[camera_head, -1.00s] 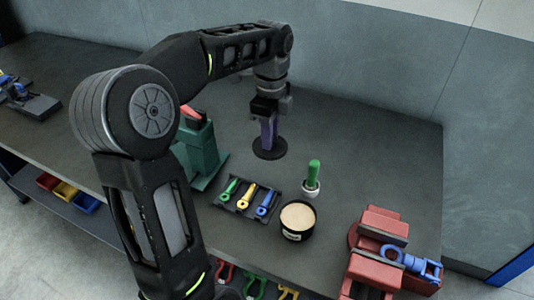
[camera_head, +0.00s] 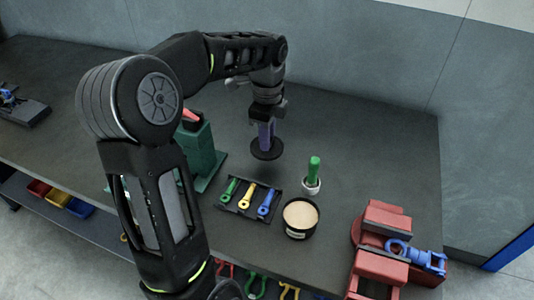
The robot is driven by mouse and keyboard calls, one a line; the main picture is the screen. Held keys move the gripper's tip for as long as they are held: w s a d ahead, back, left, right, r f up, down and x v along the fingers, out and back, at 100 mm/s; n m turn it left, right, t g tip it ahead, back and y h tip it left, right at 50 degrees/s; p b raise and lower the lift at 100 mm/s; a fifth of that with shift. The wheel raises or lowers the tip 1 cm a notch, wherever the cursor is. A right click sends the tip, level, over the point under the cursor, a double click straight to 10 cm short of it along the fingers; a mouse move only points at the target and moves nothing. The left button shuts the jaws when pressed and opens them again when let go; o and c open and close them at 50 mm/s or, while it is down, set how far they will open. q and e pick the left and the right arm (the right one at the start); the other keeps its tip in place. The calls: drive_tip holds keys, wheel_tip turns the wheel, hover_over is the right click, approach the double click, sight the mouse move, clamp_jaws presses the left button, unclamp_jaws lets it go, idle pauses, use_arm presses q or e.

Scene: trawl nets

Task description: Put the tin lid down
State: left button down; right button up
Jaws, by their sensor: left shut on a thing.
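The tin lid (camera_head: 266,154) is a dark round disc, lying roughly level below my left gripper. My left gripper (camera_head: 267,137) points down with purple fingers and is shut on the lid from above. A dark shadow lies on the bench below the lid, so the lid appears to be a little above the bench top. The open tin (camera_head: 300,216), black with a pale label and cream-coloured contents, stands to the right and nearer. My right gripper is not in view.
A tray (camera_head: 232,209) with green, yellow and blue tools lies left of the tin. A green-handled tool stands in a white holder (camera_head: 311,186) behind the tin. A red vise (camera_head: 385,220) is at right, a green machine (camera_head: 203,153) at left. The bench (camera_head: 375,135) is clear at the back right.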

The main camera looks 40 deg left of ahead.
use_arm(q)
drive_tip(key=shift+f, duration=1)
drive_tip(key=shift+f, duration=1.85)
drive_tip(key=shift+f, duration=0.2)
drive_tip(key=c, duration=1.3)
unclamp_jaws()
drive_tip(key=shift+o, duration=0.2)
